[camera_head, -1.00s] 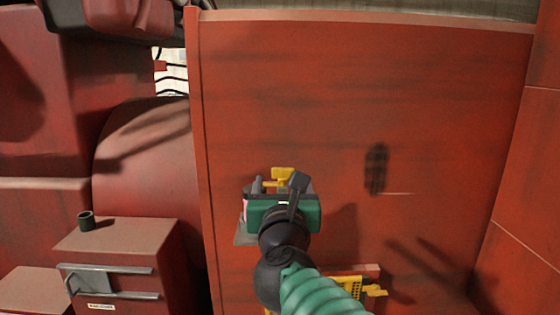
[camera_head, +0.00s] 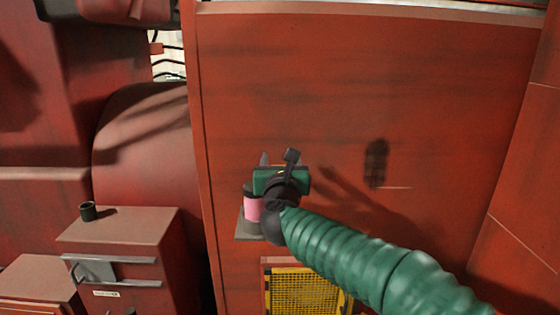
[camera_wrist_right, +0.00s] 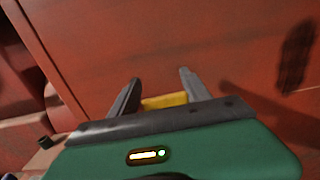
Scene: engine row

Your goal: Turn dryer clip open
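My right gripper (camera_head: 277,163) is in front of the red panel, seen from behind its green body in the head view. In the right wrist view its two grey fingers (camera_wrist_right: 160,78) stand apart. A yellow part (camera_wrist_right: 165,101), perhaps the dryer clip, lies between the fingers; I cannot tell whether they touch it. In the head view only a thin sliver of yellow shows above the green body. A pink cylinder (camera_head: 252,209) with a dark top stands just left of the wrist, on a grey plate (camera_head: 247,232). My left gripper is not in view.
The red panel (camera_head: 330,100) is mostly bare above and right of the gripper. A yellow grille (camera_head: 295,292) sits below the arm. At left, a red box (camera_head: 125,228) with rails carries a dark cup (camera_head: 87,211).

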